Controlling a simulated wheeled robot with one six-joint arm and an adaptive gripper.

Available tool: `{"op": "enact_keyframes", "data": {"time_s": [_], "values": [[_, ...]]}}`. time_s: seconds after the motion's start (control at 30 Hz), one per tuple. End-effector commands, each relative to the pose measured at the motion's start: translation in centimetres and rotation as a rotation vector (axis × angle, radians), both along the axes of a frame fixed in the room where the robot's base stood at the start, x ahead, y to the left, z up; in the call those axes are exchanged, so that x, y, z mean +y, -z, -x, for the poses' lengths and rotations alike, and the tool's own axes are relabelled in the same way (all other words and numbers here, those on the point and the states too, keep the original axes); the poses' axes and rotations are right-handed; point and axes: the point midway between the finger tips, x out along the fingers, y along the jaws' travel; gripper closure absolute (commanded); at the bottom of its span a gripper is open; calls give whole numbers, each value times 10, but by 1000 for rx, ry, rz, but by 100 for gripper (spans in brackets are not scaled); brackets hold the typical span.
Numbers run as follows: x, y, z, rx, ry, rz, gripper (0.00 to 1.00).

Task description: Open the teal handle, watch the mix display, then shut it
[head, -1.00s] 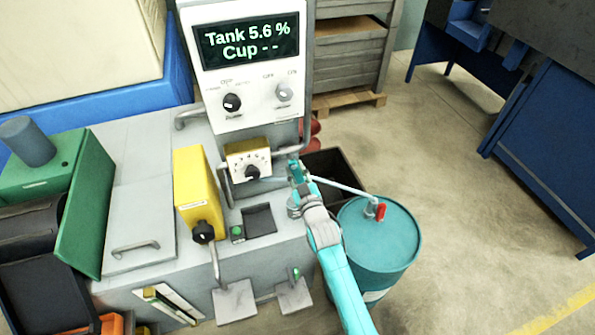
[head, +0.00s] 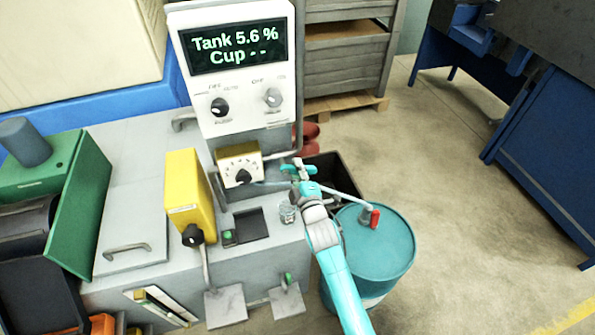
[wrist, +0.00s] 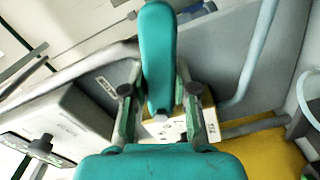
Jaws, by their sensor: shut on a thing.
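The teal handle (head: 296,167) sits at the end of a thin pipe beside the machine's yellow dial box. In the wrist view the teal handle (wrist: 158,55) stands between my two fingers. My gripper (wrist: 159,95) is shut on it; in the head view my gripper (head: 305,182) is small and partly covers the handle. The mix display (head: 236,48) reads "Tank 5.6 %" and "Cup - -". A small clear cup (head: 287,213) stands on the machine top just left of my arm.
A teal drum (head: 390,255) with a red-handled tap (head: 375,217) stands right of my arm. A dark bin (head: 343,177) is behind. A yellow box (head: 186,190) and green guard (head: 80,210) stand left.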

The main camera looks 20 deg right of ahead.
Motion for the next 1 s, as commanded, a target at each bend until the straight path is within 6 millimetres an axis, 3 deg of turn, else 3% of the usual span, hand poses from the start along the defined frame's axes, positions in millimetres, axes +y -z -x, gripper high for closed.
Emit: {"op": "enact_keyframes", "data": {"time_s": [0.4, 1.0], "values": [[2, -8, 0, 0, -1, 222, 100], [3, -10, 0, 0, -1, 263, 100]]}}
